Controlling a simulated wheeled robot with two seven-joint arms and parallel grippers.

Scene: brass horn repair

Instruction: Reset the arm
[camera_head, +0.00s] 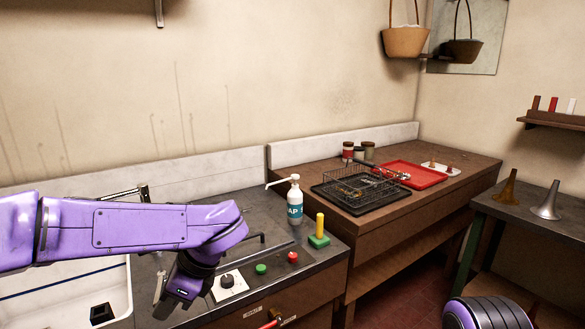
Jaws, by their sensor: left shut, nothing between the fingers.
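My left arm comes in from the left, purple and bent at the wrist. My left gripper (166,300) points down over the counter between the sink and the control panel. It is shut and empty. My right gripper is not in view; a purple and black rounded part of my own body shows at the bottom right edge.
The white sink (122,268) is at the left, partly hidden by my arm. A dial (228,282), a green button (261,269), a red button (292,257) and a soap bottle (295,204) are right of the gripper. A wire basket (360,184) and red tray (415,174) stand farther back.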

